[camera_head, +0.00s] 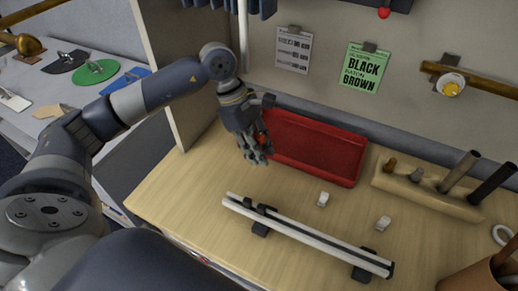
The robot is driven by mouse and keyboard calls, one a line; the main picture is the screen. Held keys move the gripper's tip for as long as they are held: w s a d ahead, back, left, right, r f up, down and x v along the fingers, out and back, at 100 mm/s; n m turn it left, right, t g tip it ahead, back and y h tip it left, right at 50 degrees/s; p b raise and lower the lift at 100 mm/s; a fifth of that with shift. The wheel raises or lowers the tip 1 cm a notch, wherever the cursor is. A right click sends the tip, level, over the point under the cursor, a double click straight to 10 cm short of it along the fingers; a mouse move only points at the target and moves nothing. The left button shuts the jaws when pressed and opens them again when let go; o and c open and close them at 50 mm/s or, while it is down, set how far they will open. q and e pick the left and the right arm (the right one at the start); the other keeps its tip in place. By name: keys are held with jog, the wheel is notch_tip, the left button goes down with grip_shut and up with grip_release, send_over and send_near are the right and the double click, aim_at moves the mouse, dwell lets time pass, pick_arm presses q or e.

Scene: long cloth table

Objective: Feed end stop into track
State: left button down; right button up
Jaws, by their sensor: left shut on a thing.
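The track (305,238) is a long white rail with a dark groove. It lies on black supports on the wooden worktop, running from upper left to lower right. My left gripper (257,158) points down above the worktop, at the left end of the red tray and above the track's left end, apart from the track. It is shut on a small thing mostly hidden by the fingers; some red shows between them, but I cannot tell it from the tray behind. Two small white pieces, one nearer (383,223) and one farther (323,199), lie beyond the track. My right gripper is out of view.
The red tray (318,148) stands against the back wall. A wooden holder (425,193) with upright tools is at the right, with a brown container (480,277) in the near right corner. An upright panel (180,80) borders the worktop at the left. The left front worktop is clear.

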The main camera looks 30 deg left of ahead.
pick_arm(q)
jog(key=shift+f+b, duration=6.45)
jog(key=shift+f, duration=0.7)
jog(key=c, duration=1.3)
grip_release()
jog(key=shift+c, duration=0.2)
jog(key=shift+r, duration=0.15)
jog(key=shift+r+p, duration=0.4)
jog(key=shift+r, duration=0.25)
